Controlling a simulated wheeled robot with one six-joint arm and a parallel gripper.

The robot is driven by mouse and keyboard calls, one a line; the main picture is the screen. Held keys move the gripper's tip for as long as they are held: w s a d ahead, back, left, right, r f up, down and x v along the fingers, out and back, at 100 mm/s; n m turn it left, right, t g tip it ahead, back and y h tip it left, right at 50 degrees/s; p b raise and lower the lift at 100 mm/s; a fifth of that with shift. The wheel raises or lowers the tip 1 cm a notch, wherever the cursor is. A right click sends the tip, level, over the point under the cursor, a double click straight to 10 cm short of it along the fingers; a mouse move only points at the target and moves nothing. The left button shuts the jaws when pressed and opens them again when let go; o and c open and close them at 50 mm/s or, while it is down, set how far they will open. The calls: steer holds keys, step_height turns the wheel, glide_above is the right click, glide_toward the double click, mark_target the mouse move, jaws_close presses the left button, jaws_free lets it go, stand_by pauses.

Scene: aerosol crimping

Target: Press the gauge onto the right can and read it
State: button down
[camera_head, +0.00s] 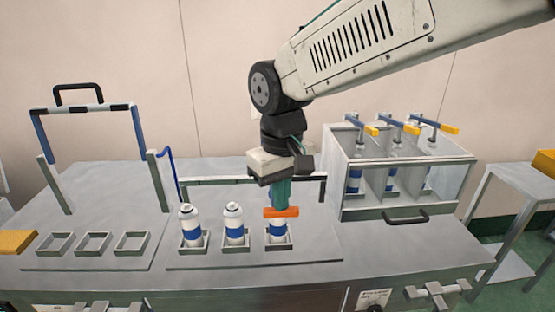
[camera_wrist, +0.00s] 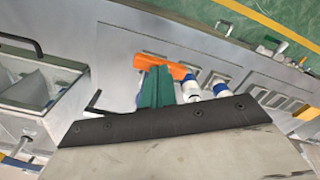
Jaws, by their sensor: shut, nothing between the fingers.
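Three white cans with blue bands stand upright in square holders: the left can (camera_head: 189,226), the middle can (camera_head: 234,225) and the right can (camera_head: 277,230). An orange piece (camera_head: 281,212), which looks like the gauge, lies across the top of the right can. My gripper (camera_head: 280,204) points down over that can, its teal fingers shut, with the tips at the orange piece. In the wrist view the orange piece (camera_wrist: 165,66) shows at the fingertips (camera_wrist: 155,74). The fingers hide much of the right can there. I cannot tell how firmly the piece sits; no reading is legible.
A clear-walled cabinet (camera_head: 345,192) with yellow-handled levers stands at the right, with more cans inside. A low dark bar stands behind the cans. The front table surface is mostly clear.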

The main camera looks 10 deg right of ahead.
step_height(320, 180, up, 14)
steer(key=w, duration=0.2)
steer(key=shift+r, duration=0.2)
stand_by(0.4)
steer(key=s+d+f+m, duration=0.2)
steer(key=s+d+f, duration=0.4)
steer(key=s+d, duration=0.3)
steer(key=s+d+f+m+t, duration=0.1)
steer(key=s+d+f+m, duration=0.2)
steer(key=s+d+f, duration=0.3)
steer(key=s+d, duration=0.4)
steer(key=d, duration=0.1)
steer(key=shift+s+d+f+m, duration=0.25)
steer(key=shift+d+f+m, duration=0.05)
steer(key=shift+d, duration=0.1)
